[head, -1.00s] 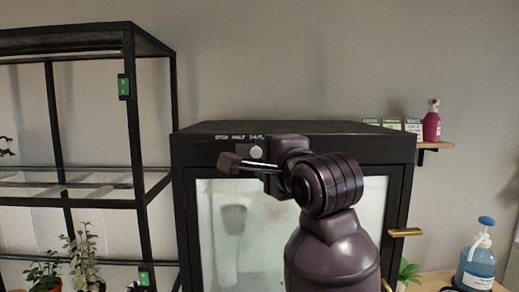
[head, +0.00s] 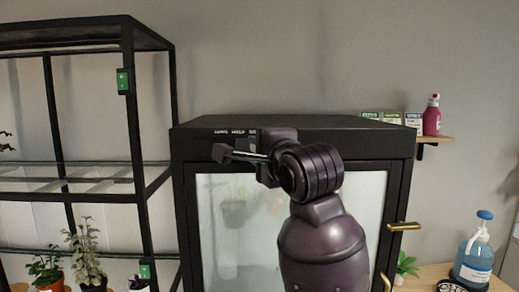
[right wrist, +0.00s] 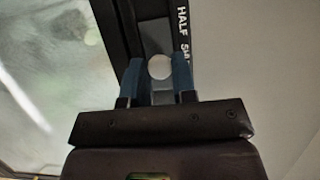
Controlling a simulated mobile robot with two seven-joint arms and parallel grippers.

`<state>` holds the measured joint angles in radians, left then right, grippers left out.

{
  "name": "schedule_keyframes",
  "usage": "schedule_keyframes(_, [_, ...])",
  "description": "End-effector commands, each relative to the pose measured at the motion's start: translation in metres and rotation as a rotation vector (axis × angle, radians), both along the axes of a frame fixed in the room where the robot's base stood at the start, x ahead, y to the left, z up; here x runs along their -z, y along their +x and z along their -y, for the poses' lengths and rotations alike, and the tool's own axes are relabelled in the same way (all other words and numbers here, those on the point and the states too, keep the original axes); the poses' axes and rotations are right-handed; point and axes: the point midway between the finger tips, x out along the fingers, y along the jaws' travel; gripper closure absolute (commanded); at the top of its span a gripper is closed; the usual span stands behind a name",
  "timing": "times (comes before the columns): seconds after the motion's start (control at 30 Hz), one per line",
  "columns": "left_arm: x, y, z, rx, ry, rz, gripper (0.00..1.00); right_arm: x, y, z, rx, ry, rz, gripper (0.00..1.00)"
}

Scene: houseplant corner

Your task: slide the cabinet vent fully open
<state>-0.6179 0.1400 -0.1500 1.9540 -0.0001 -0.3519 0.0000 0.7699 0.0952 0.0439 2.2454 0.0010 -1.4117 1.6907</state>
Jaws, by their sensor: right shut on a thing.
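The cabinet (head: 182,215) is black with a frosted glass door (head: 228,235). Its vent is a grey slider plate (right wrist: 158,42) in the dark upper frame, with a round pale knob (right wrist: 159,67). White lettering runs along it; HALF and the start of another word are readable in the right wrist view. The knob sits beside that second, partly hidden word. My right gripper (head: 254,147) is at the vent, its blue fingers (right wrist: 159,82) closed on either side of the knob. In the head view my gripper largely hides the knob. My left gripper is out of view.
A black shelf rack (head: 140,150) with potted plants stands to the left. At right are a brass door handle (head: 404,227), a wall shelf (head: 436,140) with a pink bottle (head: 432,118), and a blue pump bottle (head: 474,258). The wall above the cabinet is clear.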

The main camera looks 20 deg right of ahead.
Motion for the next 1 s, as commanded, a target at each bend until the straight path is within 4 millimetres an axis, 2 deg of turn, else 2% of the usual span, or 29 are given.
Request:
schedule_keyframes(0.17, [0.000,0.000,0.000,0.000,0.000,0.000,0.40,0.001,0.001,-0.002,-0.001,0.001,-0.003,1.00])
schedule_keyframes(0.27, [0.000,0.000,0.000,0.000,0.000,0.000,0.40,0.001,0.003,-0.010,-0.004,0.004,-0.004,1.00])
schedule_keyframes(0.5, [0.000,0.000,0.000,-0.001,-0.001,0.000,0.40,0.001,0.013,-0.045,-0.006,0.004,-0.003,1.00])
schedule_keyframes(0.7, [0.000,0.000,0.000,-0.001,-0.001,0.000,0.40,0.001,0.019,-0.067,-0.003,0.002,-0.004,1.00])
schedule_keyframes(1.0, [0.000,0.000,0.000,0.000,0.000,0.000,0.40,0.001,0.021,-0.072,-0.002,0.000,-0.004,1.00])
